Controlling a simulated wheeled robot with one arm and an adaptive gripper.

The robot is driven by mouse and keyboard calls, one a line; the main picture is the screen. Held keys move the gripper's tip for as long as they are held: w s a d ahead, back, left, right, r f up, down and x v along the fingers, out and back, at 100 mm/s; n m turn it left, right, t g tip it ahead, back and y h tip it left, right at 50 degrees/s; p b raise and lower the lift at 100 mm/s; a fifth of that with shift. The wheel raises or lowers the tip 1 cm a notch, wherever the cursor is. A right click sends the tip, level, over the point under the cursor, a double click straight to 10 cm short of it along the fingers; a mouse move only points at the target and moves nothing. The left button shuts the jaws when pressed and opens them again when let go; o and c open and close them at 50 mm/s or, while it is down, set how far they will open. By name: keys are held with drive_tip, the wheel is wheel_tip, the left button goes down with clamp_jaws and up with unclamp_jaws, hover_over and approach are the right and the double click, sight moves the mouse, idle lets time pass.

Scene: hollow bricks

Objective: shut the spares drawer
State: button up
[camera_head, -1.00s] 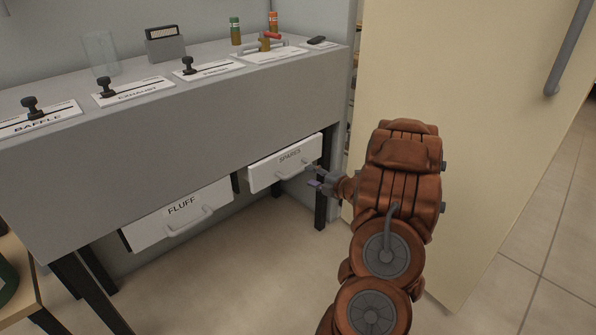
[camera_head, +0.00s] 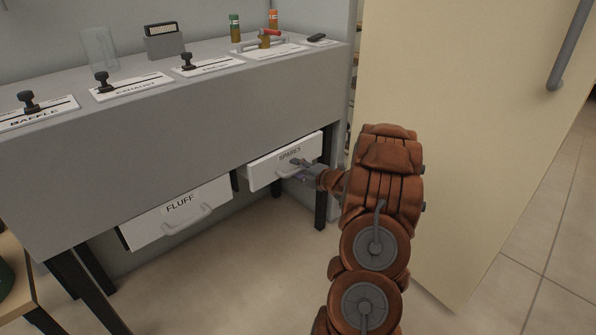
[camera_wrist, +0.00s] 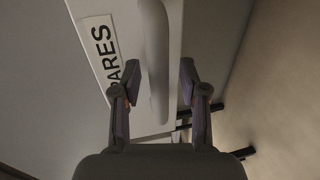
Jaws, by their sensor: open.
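The spares drawer (camera_head: 268,168) is a white drawer front labelled SPARES under the grey bench, at its right end. It stands a little out from the bench. In the wrist view its front (camera_wrist: 140,112) and grey-white handle (camera_wrist: 156,60) show close up, with part of the label cut off. My gripper (camera_head: 296,168) is at the drawer's handle. In the wrist view my gripper (camera_wrist: 157,80) is open, with one finger on each side of the handle. I cannot tell whether the fingers touch it.
A second white drawer labelled FLUFF (camera_head: 180,212) stands out to the left. The grey bench (camera_head: 110,150) has several sliders, a glass (camera_head: 98,50) and bottles on top. A tall cream cabinet door (camera_head: 450,110) is at right. Dark bench legs (camera_head: 321,205) stand near the gripper.

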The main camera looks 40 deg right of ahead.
clamp_jaws()
idle(0.3)
idle(0.4)
